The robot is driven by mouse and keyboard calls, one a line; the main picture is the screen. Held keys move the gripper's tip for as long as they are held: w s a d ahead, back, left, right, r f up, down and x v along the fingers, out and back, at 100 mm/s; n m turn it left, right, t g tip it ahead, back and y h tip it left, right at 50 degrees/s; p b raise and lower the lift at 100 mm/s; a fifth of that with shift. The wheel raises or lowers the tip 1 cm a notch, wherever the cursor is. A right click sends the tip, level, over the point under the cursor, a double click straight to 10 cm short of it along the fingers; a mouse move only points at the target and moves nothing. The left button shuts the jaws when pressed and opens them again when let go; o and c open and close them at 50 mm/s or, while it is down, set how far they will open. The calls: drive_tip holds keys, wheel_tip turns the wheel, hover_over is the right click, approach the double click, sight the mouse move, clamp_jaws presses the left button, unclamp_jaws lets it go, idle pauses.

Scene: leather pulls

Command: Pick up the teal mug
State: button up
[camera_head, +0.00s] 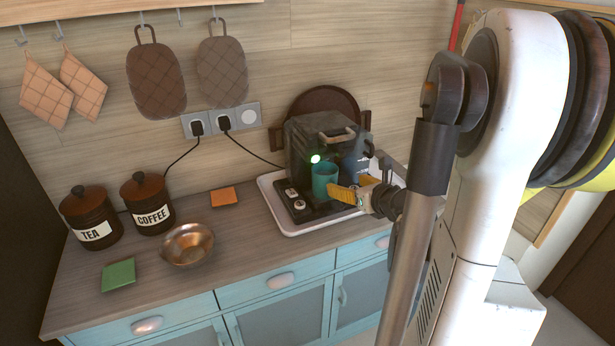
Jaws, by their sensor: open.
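The teal mug (325,180) stands upright on the black base of the dark boxy appliance (315,141), at the right part of the counter. My gripper (347,191) is just right of the mug and a little in front of it, with its yellow fingers pointing left toward the mug. It is open and nothing shows between its fingers. I cannot tell whether a finger touches the mug. The mug's right side is close to the fingers and its handle cannot be made out.
A white tray (289,229) lies under the appliance. A copper bowl (188,245), a tea canister (91,217), a coffee canister (148,203), a green cloth (118,275) and an orange cloth (223,197) are farther left. The counter between bowl and tray is clear. Power cords run to the wall sockets (221,120).

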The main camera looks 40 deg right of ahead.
sight(333, 180)
drive_tip(key=b+x, duration=0.3)
drive_tip(key=x, duration=0.7)
drive_tip(key=shift+w+f+b, duration=0.2)
drive_tip(key=shift+f+b, duration=0.05)
drive_tip(key=shift+b, duration=0.15)
drive_tip(key=shift+s+r, duration=0.1)
drive_tip(key=shift+c, duration=0.9)
clamp_jaws()
